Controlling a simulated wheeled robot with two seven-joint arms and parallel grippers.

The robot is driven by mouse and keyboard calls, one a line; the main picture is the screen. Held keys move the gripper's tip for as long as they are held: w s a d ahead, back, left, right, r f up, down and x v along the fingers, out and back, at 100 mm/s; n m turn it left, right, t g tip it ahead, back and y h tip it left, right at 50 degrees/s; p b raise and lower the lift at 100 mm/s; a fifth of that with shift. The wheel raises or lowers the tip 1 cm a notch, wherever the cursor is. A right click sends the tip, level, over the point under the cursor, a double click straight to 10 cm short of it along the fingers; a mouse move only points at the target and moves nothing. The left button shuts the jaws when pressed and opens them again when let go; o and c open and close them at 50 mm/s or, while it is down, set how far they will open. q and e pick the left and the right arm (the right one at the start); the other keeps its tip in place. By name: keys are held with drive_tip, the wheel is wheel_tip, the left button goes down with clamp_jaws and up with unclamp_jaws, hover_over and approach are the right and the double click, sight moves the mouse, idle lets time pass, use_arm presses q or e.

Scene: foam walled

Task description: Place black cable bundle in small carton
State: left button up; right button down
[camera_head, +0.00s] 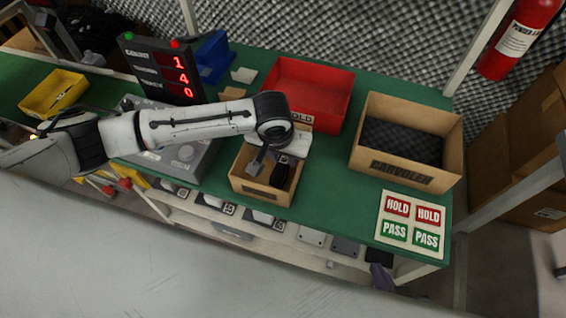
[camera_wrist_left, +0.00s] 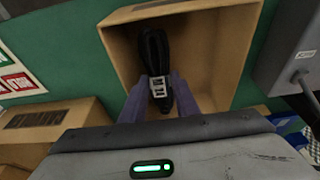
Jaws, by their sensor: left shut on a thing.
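The black cable bundle (camera_head: 279,176) is between the fingers of my left gripper (camera_head: 267,166), inside the opening of the small carton (camera_head: 259,193). In the left wrist view, the bundle (camera_wrist_left: 155,48) has a pale printed label and is pinched by the shut fingers (camera_wrist_left: 158,92), with the brown carton (camera_wrist_left: 239,45) around it. I cannot tell whether the bundle touches the carton floor.
A red bin (camera_head: 318,88) stands behind the small carton, and a larger carton (camera_head: 409,172) stands to its right. A HOLD/PASS card (camera_head: 411,222) lies at the right front. A grey device (camera_head: 190,160) is on the left, near a counter display (camera_head: 165,72). Green bench shows between the cartons.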

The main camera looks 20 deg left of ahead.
sight(283, 161)
use_arm(q)
wheel_tip(283, 161, down, 3)
idle(0.3)
drive_tip(key=o, duration=0.9)
drive_tip(key=shift+f, duration=0.15)
drive_tip(key=p+v, duration=0.1)
drive_tip(key=v, duration=1)
drive_tip(key=shift+p, duration=0.3)
drive_tip(key=shift+s+r, duration=0.15)
drive_tip(key=shift+r, duration=0.55)
drive_tip(key=shift+d, duration=0.1)
